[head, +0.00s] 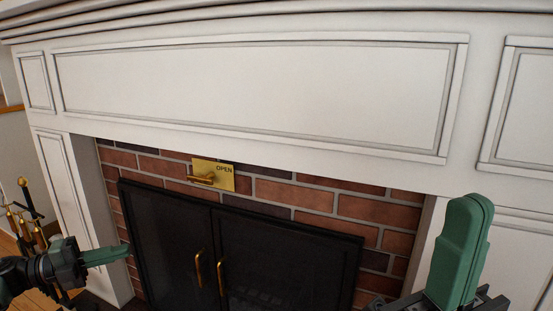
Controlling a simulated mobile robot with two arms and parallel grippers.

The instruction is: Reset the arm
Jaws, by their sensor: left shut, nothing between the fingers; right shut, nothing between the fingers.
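My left gripper (106,255) comes in at the lower left with its green fingers together, empty, pointing right in front of the left edge of the fireplace. My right gripper (468,215) stands at the lower right with its green fingers shut and pointing up, empty, in front of the right side of the white surround. Both grippers look apart from the fireplace. No separate object for the task shows in this view.
A white mantel (250,85) spans the view over a brick fireplace (300,195) with black doors (165,240) and brass handles. A brass plate (226,180) marked OPEN carries a small lever (201,179). Fire tools (24,215) stand at the far left.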

